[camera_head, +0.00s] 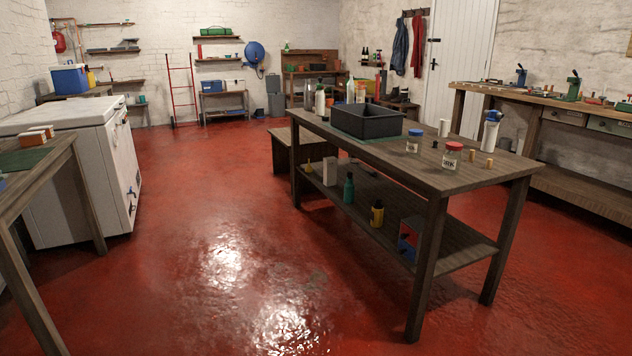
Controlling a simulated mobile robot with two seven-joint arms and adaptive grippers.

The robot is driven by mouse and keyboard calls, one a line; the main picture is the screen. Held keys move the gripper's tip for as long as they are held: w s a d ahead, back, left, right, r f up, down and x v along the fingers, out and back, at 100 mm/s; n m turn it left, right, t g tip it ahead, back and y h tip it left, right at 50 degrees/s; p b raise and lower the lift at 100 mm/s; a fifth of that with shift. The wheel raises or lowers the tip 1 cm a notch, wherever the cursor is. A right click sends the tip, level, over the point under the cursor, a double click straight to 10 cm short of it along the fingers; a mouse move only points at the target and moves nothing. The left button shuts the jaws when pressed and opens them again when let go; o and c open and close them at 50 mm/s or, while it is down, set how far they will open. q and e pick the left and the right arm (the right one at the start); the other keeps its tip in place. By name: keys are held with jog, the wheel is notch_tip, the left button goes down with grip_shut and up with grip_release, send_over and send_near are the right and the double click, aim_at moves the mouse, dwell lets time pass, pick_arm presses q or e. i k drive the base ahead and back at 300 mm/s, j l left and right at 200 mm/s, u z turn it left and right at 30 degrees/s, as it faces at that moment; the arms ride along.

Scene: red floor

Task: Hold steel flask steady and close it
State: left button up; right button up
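A pale, silvery upright vessel with a blue part at its top (490,132) stands near the right end of the middle workbench (400,165). It looks most like the steel flask, but it is too small to be sure. I cannot tell whether its top is closed. A smaller pale cylinder (444,127) stands to its left near the back edge. Small tan cork-like pieces (489,163) stand in front of the vessel. Neither of my grippers is in view.
On the workbench are a jar with a blue lid (414,141), a jar with a red lid (452,157) and a black crate (350,123). Bottles stand on its lower shelf. A white chest freezer (75,180) is at left. The red floor (220,250) between is clear.

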aim_at(307, 90)
jog(key=i, duration=1.7)
jog(key=i+z, duration=0.1)
jog(key=i, duration=0.85)
jog(key=i+j+z, duration=0.1)
jog(key=i, duration=0.85)
jog(key=j, duration=0.15)
